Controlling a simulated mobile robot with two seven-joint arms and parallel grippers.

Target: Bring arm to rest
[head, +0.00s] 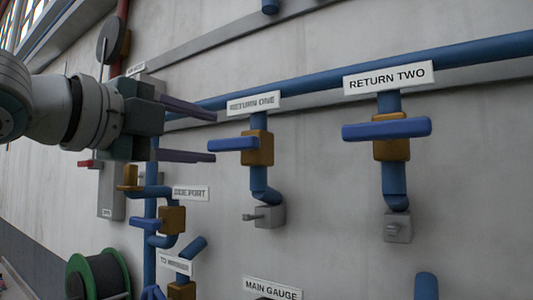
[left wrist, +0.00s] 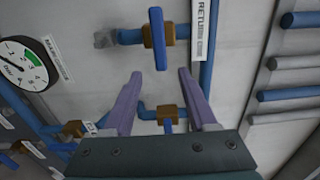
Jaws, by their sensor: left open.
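My left gripper (head: 214,136) comes in from the left in the head view, its two purple fingers apart and nothing between them. It also shows open in the left wrist view (left wrist: 160,88). The blue handle of the RETURN ONE valve (head: 235,144) is just right of the fingertips in the head view, and in the left wrist view the handle (left wrist: 158,38) lies beyond the fingers. I cannot tell whether a fingertip touches it. My right gripper is in neither view.
The RETURN TWO valve (head: 391,147) is at the right on the blue pipe (head: 470,53). The SIDE PORT valve (head: 172,219) is below my gripper. A hose reel (head: 100,275) stands at the lower left. A pressure gauge (left wrist: 24,65) shows in the left wrist view. Bare wall lies between the valves.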

